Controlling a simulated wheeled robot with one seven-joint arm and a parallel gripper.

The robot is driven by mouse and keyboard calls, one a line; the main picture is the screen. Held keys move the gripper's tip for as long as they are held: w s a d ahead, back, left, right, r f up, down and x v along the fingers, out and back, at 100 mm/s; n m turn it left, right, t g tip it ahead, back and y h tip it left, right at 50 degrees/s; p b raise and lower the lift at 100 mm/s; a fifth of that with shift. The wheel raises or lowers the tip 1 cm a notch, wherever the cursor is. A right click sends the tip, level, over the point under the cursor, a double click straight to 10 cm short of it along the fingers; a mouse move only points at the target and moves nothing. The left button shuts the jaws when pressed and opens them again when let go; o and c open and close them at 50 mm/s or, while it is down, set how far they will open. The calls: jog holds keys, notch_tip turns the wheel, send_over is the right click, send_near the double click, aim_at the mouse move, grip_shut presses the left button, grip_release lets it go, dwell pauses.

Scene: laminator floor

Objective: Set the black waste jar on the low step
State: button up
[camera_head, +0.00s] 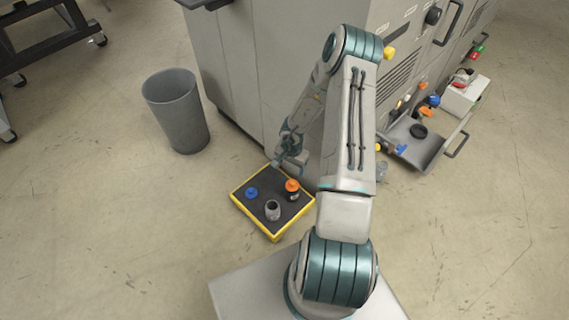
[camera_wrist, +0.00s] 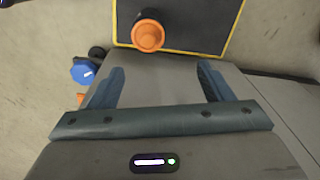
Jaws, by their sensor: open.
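The low step (camera_head: 262,223) is a dark platform with a yellow edge on the floor, left of my arm; its edge also shows in the wrist view (camera_wrist: 205,52). A dark jar with an orange lid (camera_head: 292,187) stands on it near the far right side; its orange lid also shows in the wrist view (camera_wrist: 148,36). A black round thing (camera_head: 418,131) is in the grey tray at right; I cannot tell whether it is a jar. My gripper (camera_head: 290,160) is just beyond the step's far edge. Its fingers are apart and empty in the wrist view (camera_wrist: 160,80).
A grey cup (camera_head: 272,210) and a blue-topped thing (camera_head: 251,192) also stand on the step. A grey bin (camera_head: 177,112) stands at left. The grey machine (camera_head: 265,65) rises behind. The open tray (camera_head: 432,152) juts out at right.

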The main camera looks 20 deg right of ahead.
jog(key=w+a+r+n+t, duration=0.2)
jog(key=w+a+r, duration=0.15)
jog(key=r, duration=0.45)
jog(key=w+a+r+n+t, duration=0.2)
jog(key=w+r, duration=0.2)
jog(key=r, duration=0.3)
jog(key=s+a+r+n+y, duration=0.35)
jog(key=a+r, duration=0.45)
jog(key=r, duration=0.5)
jog(key=s+a+r+n+g, duration=0.1)
jog(key=s+a+r+n, duration=0.1)
jog(key=s+r, duration=0.3)
jog(key=s+a+r+n+g, duration=0.1)
jog(key=s+a+r, duration=0.15)
jog(key=s, duration=0.55)
jog(key=s+d+r+n+g+h, duration=0.1)
jog(key=s+d+r+h, duration=0.2)
jog(key=s, duration=0.8)
jog(key=shift+s+d+r+g, duration=0.25)
jog(key=shift+d+r+g, duration=0.05)
jog(key=shift+r, duration=0.35)
